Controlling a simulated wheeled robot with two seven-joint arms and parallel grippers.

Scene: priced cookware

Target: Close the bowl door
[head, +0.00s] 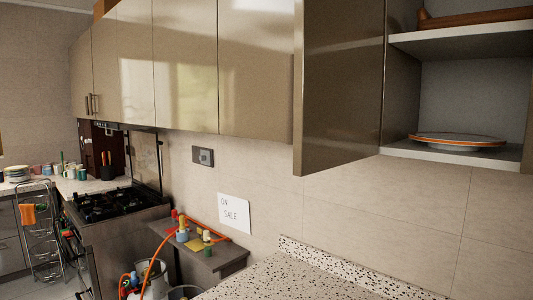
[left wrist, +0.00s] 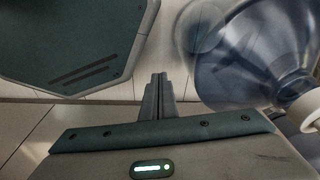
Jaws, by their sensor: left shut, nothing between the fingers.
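A brown glossy cupboard door (head: 340,85) stands swung open in the middle-right of the head view. It juts out to the left of an open wall cupboard. A shallow plate or bowl with an orange rim (head: 457,140) lies on the cupboard's lower shelf (head: 425,151). My left gripper (left wrist: 157,78) shows only in the left wrist view, with its fingers together and nothing between them. The door does not show clearly in that view, so their distance cannot be told. My right gripper is in neither view.
A brown object (head: 470,17) lies on the upper shelf. Shut wall cupboards (head: 185,65) run to the left. Below is a speckled counter (head: 300,275), with a stove (head: 105,205) farther left. A bluish clear bottle-like thing (left wrist: 240,65) is right of my left gripper.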

